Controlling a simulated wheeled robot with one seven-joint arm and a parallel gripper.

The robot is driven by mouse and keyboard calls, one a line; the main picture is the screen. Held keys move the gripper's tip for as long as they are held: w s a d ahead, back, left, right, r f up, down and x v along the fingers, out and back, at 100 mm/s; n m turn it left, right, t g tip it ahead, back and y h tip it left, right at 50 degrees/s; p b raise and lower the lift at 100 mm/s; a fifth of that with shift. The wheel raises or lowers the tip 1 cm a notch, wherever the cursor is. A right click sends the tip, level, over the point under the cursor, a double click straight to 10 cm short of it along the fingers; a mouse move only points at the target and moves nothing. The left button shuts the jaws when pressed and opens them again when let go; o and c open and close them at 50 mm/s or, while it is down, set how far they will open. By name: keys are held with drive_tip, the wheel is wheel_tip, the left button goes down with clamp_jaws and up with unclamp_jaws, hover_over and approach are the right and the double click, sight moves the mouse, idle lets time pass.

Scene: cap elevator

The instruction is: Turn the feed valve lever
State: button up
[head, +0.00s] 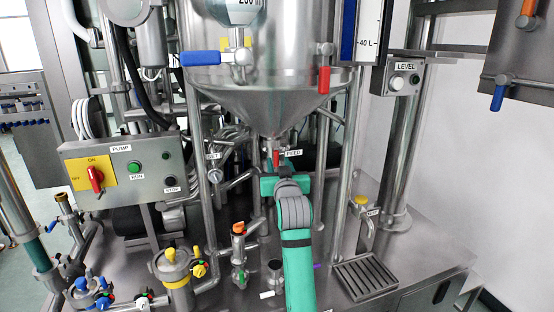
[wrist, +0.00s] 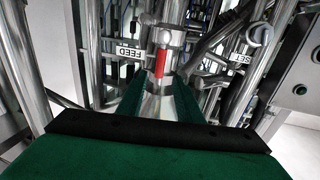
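The feed valve lever (head: 276,158) is a short red handle under the steel cone-bottomed tank, beside the FEED label (head: 293,153). In the wrist view the red lever (wrist: 160,63) hangs roughly upright on a steel valve body, with the FEED label (wrist: 130,54) to its left. My green gripper (head: 279,176) is just below and in front of the lever in the head view. In the wrist view its two fingers (wrist: 161,80) stand apart, with the lever's lower end in line with the gap. I cannot tell whether the lever is between the fingertips or just beyond them. No contact shows.
Steel tank legs and pipes stand close on both sides. A second labelled valve (head: 214,174) is left of the feed valve. The pump control box (head: 125,170) is at the left. Lower front pipes include an orange-capped one (head: 238,229). A drain grate (head: 366,278) lies right.

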sight(276, 156)
drive_tip(key=shift+w+a, duration=0.2)
drive_tip(key=shift+w, duration=2)
drive_tip(key=shift+c, duration=0.3)
clamp_jaws()
